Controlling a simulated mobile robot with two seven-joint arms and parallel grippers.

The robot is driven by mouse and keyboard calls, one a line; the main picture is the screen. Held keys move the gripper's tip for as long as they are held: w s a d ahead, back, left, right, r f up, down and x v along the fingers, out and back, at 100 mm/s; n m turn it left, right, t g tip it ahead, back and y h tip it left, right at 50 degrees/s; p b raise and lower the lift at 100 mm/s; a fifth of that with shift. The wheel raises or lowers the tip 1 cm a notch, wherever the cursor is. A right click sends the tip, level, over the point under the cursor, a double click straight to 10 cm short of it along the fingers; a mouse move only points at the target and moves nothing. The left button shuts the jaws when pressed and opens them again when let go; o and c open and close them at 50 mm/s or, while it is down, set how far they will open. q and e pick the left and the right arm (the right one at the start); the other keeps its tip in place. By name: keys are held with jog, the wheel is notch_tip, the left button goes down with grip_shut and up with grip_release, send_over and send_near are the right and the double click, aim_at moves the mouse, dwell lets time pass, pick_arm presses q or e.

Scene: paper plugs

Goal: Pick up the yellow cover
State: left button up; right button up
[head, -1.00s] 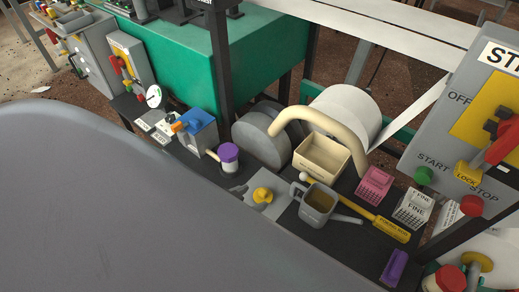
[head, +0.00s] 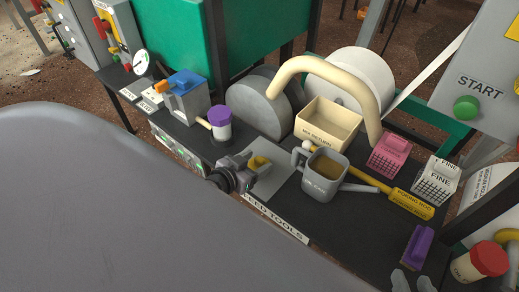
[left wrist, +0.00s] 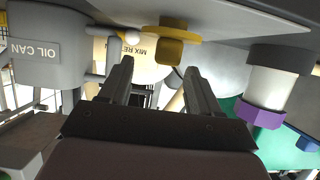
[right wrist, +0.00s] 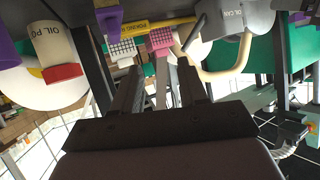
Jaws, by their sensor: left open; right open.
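The yellow cover (head: 259,161) is a small yellow knob on a grey plate (head: 274,184) on the black table. My left gripper (head: 245,170) is at the cover's left side in the head view and partly hides it. In the left wrist view the cover (left wrist: 168,46) is just beyond the open, empty fingers (left wrist: 156,70), slightly right of the middle between them. I cannot tell whether they touch it. My right gripper (head: 408,282) shows at the bottom edge of the head view. In the right wrist view its fingers (right wrist: 158,72) are open and empty.
A grey oil can (head: 324,175) stands right of the plate. A purple-lidded jar (head: 219,124) stands behind it to the left. A yellow poking rod (head: 405,202), a purple block (head: 417,247), a pink basket (head: 388,155) and a cream box (head: 328,121) are further right.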

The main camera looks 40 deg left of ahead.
aim_at(257, 162)
pick_arm(q)
jog(key=w+f+b, duration=0.2)
jog(key=w, duration=0.1)
jog(key=shift+w+a+f, duration=0.2)
jog(key=shift+w+f, duration=0.25)
jog(key=shift+w, duration=0.4)
pick_arm(e)
jog(key=shift+w+a+f+y, duration=0.2)
jog(key=shift+a+y, duration=0.1)
jog(key=shift+a, duration=0.25)
jog(key=shift+w+a+f+y, duration=0.15)
jog(key=shift+a+y, duration=0.15)
jog(key=shift+a, duration=0.2)
pick_arm(q)
jog(key=c, duration=1.1)
